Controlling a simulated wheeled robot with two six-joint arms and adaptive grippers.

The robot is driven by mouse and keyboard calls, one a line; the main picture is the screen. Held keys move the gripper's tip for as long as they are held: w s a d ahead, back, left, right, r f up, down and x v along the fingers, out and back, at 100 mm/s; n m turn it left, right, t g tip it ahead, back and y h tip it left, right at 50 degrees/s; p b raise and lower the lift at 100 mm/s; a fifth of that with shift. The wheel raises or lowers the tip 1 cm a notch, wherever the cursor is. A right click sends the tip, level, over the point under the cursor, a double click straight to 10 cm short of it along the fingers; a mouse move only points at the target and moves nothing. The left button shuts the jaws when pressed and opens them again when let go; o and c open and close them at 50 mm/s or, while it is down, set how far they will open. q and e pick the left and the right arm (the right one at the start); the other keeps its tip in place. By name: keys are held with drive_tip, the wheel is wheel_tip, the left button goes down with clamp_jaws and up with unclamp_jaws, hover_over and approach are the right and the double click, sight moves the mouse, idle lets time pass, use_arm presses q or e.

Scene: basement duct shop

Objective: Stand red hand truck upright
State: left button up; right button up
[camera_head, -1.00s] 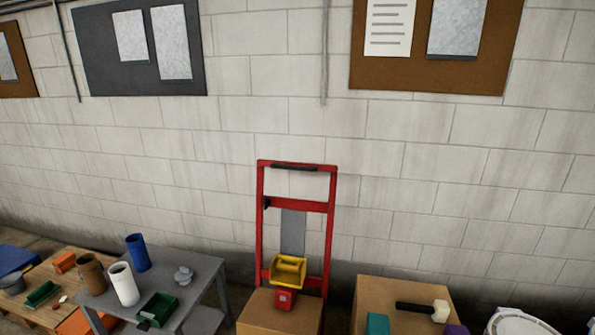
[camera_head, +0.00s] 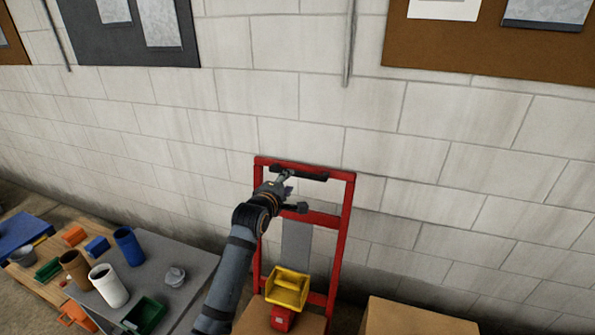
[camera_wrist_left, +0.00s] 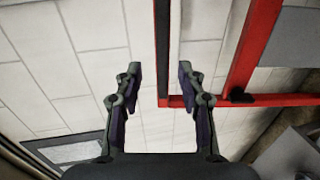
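The red hand truck (camera_head: 347,225) stands against the block wall, apparently leaning back on it; its foot is hidden behind a cardboard box. A black grip (camera_head: 313,175) covers the middle of its top bar. My left gripper (camera_head: 298,190) is open and empty in front of the upper frame, just below the top bar. In the left wrist view the black grip (camera_wrist_left: 162,45) lies beyond and between the spread fingertips (camera_wrist_left: 160,75). I cannot tell how large the gap is. My right gripper is not in view.
A cardboard box (camera_head: 251,322) in front of the truck carries a yellow bin (camera_head: 288,288) and a small red item (camera_head: 283,318). Another box (camera_head: 415,318) stands to the right. A grey table (camera_head: 195,262) with cylinders and a green tray (camera_head: 146,314) is at left.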

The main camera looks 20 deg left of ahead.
sight(296, 175)
use_arm(q)
drive_tip(key=p+x, duration=0.1)
drive_tip(key=x, duration=0.3)
drive_tip(key=shift+w+f, duration=0.1)
drive_tip(key=shift+w, duration=0.3)
drive_tip(key=x, duration=0.3)
drive_tip(key=shift+w+f, duration=0.15)
drive_tip(key=shift+f, duration=0.05)
drive_tip(key=shift+w+p, duration=0.3)
drive_tip(key=shift+w, duration=0.15)
drive_tip(key=shift+w+f, duration=0.15)
drive_tip(key=shift+f, duration=0.05)
drive_tip(key=shift+c, duration=0.3)
drive_tip(key=c, duration=0.7)
clamp_jaws()
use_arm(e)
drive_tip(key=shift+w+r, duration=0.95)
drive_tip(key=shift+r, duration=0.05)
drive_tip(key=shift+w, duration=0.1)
